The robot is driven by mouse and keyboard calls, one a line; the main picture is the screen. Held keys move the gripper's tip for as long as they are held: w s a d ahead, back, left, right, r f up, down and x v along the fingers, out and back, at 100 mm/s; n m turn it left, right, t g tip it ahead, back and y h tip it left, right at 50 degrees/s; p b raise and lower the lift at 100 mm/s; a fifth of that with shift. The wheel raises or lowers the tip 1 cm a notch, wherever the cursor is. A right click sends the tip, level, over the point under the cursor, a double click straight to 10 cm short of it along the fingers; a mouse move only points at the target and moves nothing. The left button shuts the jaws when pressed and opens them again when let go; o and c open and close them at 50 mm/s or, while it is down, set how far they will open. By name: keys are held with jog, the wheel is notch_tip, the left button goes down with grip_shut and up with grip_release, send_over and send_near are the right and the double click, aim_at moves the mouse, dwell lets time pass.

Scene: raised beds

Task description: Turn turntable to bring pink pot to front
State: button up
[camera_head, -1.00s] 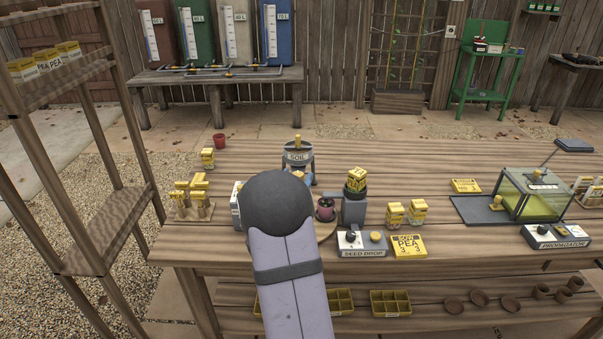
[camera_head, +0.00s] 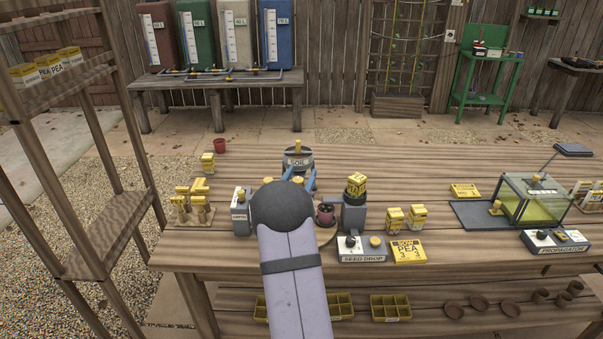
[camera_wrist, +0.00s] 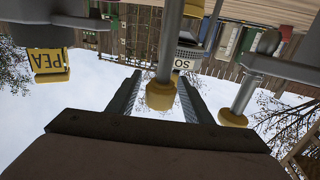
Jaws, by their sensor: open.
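The pink pot (camera_head: 326,214), with dark soil in it, stands on the right part of the round brown turntable (camera_head: 327,234) in the head view. My arm hides most of the turntable. My gripper (camera_head: 299,174) is open, its blue fingers spread and pointing away toward the soil hopper (camera_head: 299,163). In the wrist view, a yellow knob on a grey post (camera_wrist: 160,96) shows between the open fingers of my gripper (camera_wrist: 159,76). I cannot tell whether the fingers touch it.
A grey dispenser (camera_head: 353,213) is close right of the pot, with the seed drop box (camera_head: 362,248) in front. Another grey device (camera_head: 241,212) stands left of my arm. Yellow seed packets (camera_head: 416,217) stand farther right. The table behind the hopper is clear.

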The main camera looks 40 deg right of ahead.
jog(key=shift+w+d, duration=0.2)
jog(key=shift+d, duration=0.2)
jog(key=c, duration=1.1)
jog(key=shift+o, duration=0.2)
jog(key=shift+s+d+m+g+h, duration=0.1)
jog(key=shift+s+m+g+h, duration=0.15)
jog(key=shift+m+g+h, duration=0.5)
jog(key=shift+g+y, duration=0.25)
jog(key=shift+g, duration=0.1)
jog(key=o, duration=1.1)
jog(key=shift+c, duration=0.2)
